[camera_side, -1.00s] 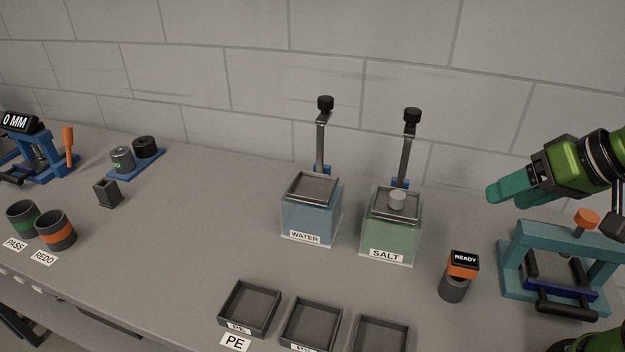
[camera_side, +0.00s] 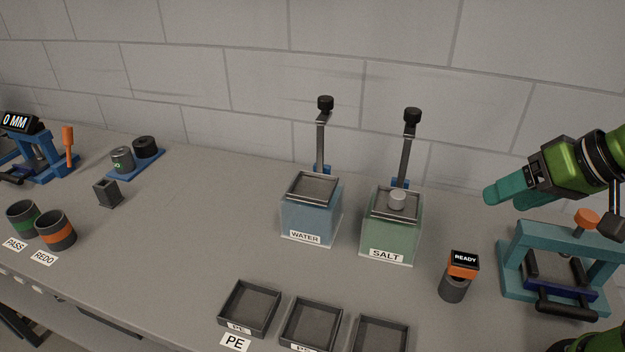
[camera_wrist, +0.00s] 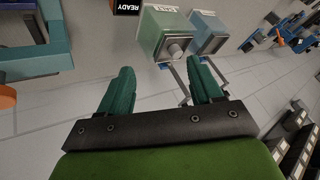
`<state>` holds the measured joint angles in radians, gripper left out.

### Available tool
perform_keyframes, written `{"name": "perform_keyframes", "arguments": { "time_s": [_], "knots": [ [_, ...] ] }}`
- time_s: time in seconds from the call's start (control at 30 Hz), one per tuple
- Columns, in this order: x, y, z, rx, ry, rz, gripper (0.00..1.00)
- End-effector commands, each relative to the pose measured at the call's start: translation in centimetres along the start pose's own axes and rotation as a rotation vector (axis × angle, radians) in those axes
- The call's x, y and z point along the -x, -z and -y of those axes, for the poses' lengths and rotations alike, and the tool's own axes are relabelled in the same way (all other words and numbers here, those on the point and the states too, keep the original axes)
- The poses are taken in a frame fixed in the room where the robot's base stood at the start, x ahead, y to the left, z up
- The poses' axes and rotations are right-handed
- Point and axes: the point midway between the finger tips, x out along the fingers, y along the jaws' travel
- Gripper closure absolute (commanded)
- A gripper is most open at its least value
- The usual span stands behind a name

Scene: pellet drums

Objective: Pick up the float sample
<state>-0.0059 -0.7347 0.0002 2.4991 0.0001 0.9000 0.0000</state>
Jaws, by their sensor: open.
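The float sample appears to be the small pale grey cylinder (camera_side: 397,198) on top of the green SALT tank (camera_side: 390,238). It also shows in the wrist view (camera_wrist: 175,51), above the gap between my fingers. My gripper (camera_side: 503,197), with teal fingers, is open and empty. It hangs in the air to the right of the SALT tank, apart from the sample. In the wrist view both fingers (camera_wrist: 160,90) are spread wide with nothing between them.
A blue WATER tank (camera_side: 311,215) stands left of the SALT tank; upright posts rise behind both. A READY device (camera_side: 458,277) and a teal press frame (camera_side: 560,265) stand at right. Dark trays (camera_side: 250,307) lie in front. PASS and REDO cups (camera_side: 56,230) stand at far left.

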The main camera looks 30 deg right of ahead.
Motion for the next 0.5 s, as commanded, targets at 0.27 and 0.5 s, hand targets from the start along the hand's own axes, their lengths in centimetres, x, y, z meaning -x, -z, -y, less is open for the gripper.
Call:
{"name": "perform_keyframes", "arguments": {
  "time_s": [0.27,0.5],
  "knots": [
    [-3.2,4.3,3.0,0.163,-0.068,0.138,0.35],
    [-6.0,9.6,6.4,0.41,-0.126,0.216,0.35]
  ]
}}
